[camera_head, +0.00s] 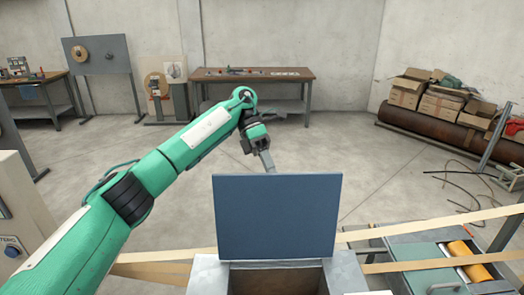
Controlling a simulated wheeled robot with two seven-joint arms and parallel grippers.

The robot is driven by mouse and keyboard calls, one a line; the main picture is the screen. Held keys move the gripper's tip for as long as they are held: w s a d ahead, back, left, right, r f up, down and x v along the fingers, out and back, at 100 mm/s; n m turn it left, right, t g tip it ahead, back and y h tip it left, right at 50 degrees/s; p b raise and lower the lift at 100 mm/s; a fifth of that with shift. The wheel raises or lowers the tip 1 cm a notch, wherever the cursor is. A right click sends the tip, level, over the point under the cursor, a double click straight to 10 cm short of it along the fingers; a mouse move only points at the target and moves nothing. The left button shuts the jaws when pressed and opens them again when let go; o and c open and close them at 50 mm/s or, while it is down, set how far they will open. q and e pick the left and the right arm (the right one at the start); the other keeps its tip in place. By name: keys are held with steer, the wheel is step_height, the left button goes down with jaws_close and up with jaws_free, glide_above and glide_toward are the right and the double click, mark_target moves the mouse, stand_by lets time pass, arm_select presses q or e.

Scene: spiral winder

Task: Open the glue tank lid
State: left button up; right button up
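The glue tank (344,272) is a grey metal box at the bottom centre, with a dark opening (275,280) in its top. Its blue-grey lid (278,216) stands upright at the far edge of the opening, so the tank is open. My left arm reaches in from the left, and its gripper (268,162) is just behind and above the lid's top edge. My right gripper is not in view.
Tan paper strips (420,264) run across on both sides of the tank. A machine with an orange roller (468,262) stands at the lower right, and a cream cabinet (25,215) at the left. A workbench (255,75) is far back; the floor between is clear.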

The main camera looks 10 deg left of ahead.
arm_select(q)
steer(key=p+v, duration=0.8)
steer(key=v, duration=0.5)
steer(key=shift+s, duration=0.15)
stand_by(0.6)
